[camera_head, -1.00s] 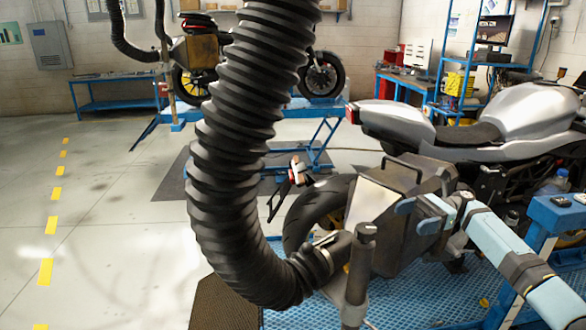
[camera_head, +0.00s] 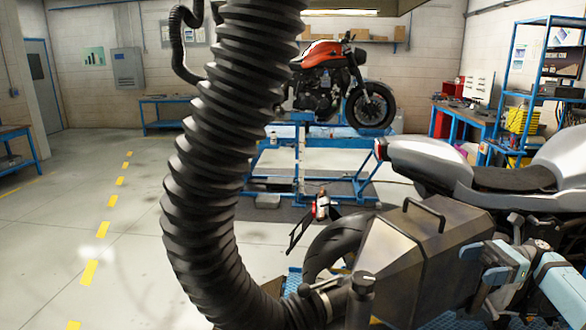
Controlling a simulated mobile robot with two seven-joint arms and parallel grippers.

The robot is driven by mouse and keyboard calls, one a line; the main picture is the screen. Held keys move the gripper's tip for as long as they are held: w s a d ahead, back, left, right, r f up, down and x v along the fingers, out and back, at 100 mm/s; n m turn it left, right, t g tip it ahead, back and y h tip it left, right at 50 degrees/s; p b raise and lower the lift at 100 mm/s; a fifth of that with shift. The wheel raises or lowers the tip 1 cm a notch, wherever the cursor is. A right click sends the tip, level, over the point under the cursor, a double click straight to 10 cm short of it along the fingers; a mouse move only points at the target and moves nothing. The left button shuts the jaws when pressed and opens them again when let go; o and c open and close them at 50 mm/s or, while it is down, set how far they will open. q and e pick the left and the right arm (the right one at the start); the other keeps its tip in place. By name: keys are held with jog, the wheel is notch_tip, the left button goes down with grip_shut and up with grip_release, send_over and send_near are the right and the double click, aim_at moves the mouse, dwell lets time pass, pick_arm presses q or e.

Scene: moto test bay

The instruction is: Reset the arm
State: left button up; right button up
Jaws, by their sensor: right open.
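My right arm comes in at the lower right, in pale blue and dark grey. Its gripper (camera_head: 480,268) is open, with the fingers apart and nothing seen between them. It is in front of the right side of a grey metal box (camera_head: 425,232) with a black handle on top. I cannot tell whether the fingers touch the box. My left gripper is not in view.
A thick black ribbed hose (camera_head: 215,130) hangs down the middle and bends to a clamp beside the box. A silver motorcycle (camera_head: 480,180) stands at right. An orange motorcycle (camera_head: 328,68) stands on a blue lift (camera_head: 300,150). The floor at left is clear.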

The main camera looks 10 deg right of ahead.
jog(key=s+a+f+n+g+h, duration=0.1)
jog(key=s+a+f+n+h, duration=0.35)
jog(key=s+a+f, duration=0.5)
jog(key=s+a+f+n+g+h, duration=0.2)
jog(key=s+a+f+n+h, duration=0.3)
jog(key=a+f, duration=0.7)
jog(key=s+a+f+n+t+h, duration=0.2)
jog(key=s+a+f+n+h, duration=0.15)
jog(key=s+n, duration=0.5)
jog(key=s+d+r+n+t+h, duration=0.1)
jog(key=s+r+n+t+h, duration=0.1)
jog(key=s+r+t+h, duration=0.5)
pick_arm(q)
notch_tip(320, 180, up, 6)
jog(key=p, duration=0.6)
pick_arm(e)
jog(key=w+a+f+n+t+y, duration=0.1)
jog(key=w+a+f+t+y, duration=0.2)
jog(key=a+f+t+y, duration=0.1)
notch_tip(320, 180, down, 4)
jog(key=shift+w+a+r+y, duration=0.2)
jog(key=shift+a+y, duration=0.4)
jog(key=shift+a, duration=0.45)
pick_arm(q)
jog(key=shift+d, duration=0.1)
